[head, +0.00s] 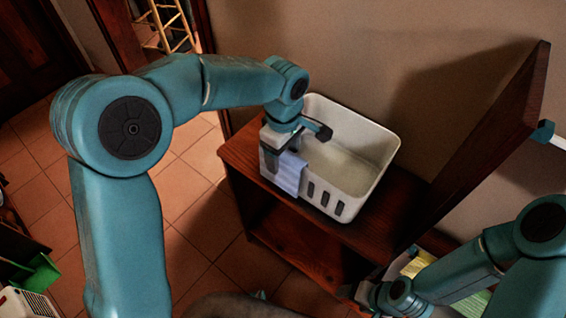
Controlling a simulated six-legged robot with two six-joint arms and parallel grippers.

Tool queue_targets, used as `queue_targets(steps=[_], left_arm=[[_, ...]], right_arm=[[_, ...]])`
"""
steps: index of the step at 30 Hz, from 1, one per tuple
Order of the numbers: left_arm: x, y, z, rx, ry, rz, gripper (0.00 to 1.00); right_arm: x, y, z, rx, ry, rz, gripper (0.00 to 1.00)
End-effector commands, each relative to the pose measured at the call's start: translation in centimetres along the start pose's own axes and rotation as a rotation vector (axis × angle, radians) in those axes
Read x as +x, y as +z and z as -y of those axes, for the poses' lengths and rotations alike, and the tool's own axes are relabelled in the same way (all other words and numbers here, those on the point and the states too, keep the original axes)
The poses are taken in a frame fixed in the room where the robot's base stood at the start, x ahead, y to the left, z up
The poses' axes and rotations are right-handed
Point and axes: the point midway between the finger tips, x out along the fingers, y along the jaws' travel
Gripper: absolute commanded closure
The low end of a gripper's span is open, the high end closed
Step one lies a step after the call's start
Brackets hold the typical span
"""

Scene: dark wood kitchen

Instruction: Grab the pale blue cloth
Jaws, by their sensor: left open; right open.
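The pale blue cloth (288,174) hangs over the near left rim of a white basket (367,152), with its lower part down the outside wall. My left gripper (296,138) is open at that rim, just above the cloth. One finger is on the outer side near the cloth's top and the other is over the inside of the basket. I cannot tell whether the fingers touch the cloth. My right gripper (350,293) is low at the bottom right, away from the cloth, and its fingertips are small and dark here.
The basket stands on a dark wood shelf unit (405,205) against the wall. A tall wood panel (490,150) rises on the right. A yellow and green item (470,303) lies partly behind my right arm. Tiled floor (205,225) is open on the left.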

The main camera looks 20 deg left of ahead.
Motion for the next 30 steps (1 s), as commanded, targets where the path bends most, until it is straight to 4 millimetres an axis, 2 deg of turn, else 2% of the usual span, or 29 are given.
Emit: queue_targets(steps=[4, 11, 15, 16, 17, 26, 30], left_arm=[[1.4, -0.1, 0.0, -0.001, -0.001, -0.001, 0.3], [1.6, 0.0, 0.0, -0.001, 0.001, -0.001, 0.3], [1.5, 0.0, 0.0, -0.001, 0.001, -0.001, 0.76], [1.5, 0.0, 0.0, -0.001, 0.001, -0.001, 0.85], [1.5, 0.0, 0.0, -0.001, 0.001, -0.001, 0.89], [1.4, 0.0, 0.0, -0.001, 0.001, -0.001, 0.89], [0.4, 0.0, -0.1, -0.001, 0.004, -0.001, 0.89]], right_arm=[[-0.1, 0.0, 0.0, 0.0, 0.0, 0.0, 0.29], [-0.1, 0.0, 0.0, 0.0, 0.0, 0.0, 0.29], [-0.1, 0.0, 0.0, 0.0, 0.0, 0.0, 0.29], [-0.1, 0.0, 0.0, 0.0, 0.0, 0.0, 0.29], [-0.1, 0.0, 0.0, 0.0, 0.0, 0.0, 0.29], [-0.1, 0.0, 0.0, 0.0, 0.0, 0.0, 0.29], [-0.1, 0.0, 0.0, 0.0, 0.0, 0.0, 0.29]])
